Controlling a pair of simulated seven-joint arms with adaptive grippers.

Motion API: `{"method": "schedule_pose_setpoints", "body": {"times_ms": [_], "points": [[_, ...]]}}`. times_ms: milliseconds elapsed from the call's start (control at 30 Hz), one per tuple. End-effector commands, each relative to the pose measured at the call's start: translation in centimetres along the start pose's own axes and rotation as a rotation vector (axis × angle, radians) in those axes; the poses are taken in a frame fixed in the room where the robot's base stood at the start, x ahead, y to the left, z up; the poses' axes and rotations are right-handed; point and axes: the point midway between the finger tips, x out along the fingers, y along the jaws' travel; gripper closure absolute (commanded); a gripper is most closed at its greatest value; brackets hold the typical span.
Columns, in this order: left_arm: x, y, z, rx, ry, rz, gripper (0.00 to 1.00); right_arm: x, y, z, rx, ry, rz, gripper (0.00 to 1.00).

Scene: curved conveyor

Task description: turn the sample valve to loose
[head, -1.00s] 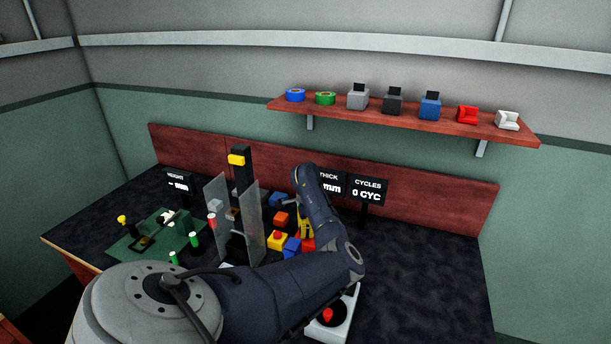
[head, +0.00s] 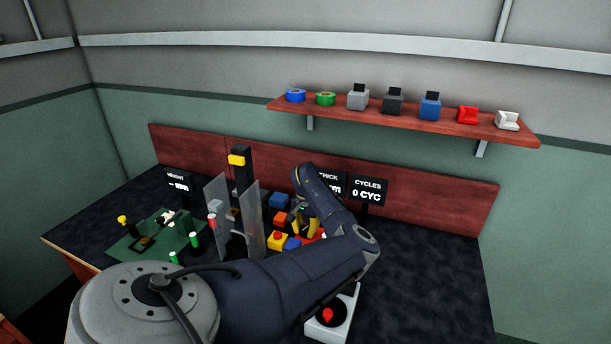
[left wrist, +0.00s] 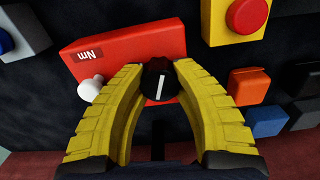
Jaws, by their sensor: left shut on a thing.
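A red box (left wrist: 125,52) marked "Nm" carries a round black knob (left wrist: 159,86) with a white line and, beside it, a small white knob (left wrist: 91,89). No written valve positions can be read. My left gripper (left wrist: 159,70) has its yellow fingers closed around the black knob, one on each side. The knob's white line runs nearly up and down in the left wrist view. In the head view the left gripper (head: 304,226) reaches down behind my forearm, and the red box is mostly hidden. My right gripper is not in view.
A yellow box with a red button (head: 277,240), an orange block (head: 281,218) and a blue block (head: 278,200) crowd the gripper. Clear panels (head: 254,222) stand left of it. The table's right side is clear.

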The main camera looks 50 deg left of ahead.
Motion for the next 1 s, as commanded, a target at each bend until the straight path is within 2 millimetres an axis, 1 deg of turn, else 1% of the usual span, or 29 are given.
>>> {"method": "schedule_pose_setpoints", "body": {"times_ms": [33,200,500,700,1000], "points": [[-0.1,0.28,-0.28,-0.036,0.007,0.005,1.0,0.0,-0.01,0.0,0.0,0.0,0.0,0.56],[-0.08,0.21,-0.27,-0.16,0.007,0.005,1.0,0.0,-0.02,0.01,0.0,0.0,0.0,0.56],[-0.14,0.1,-0.3,-0.303,0.008,0.004,1.0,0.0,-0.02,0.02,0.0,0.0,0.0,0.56],[-0.15,0.07,-0.31,-0.345,0.009,0.004,1.0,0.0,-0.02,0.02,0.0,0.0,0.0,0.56],[-0.17,0.02,-0.33,-0.357,0.01,0.003,1.0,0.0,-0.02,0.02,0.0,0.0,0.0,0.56]]}}
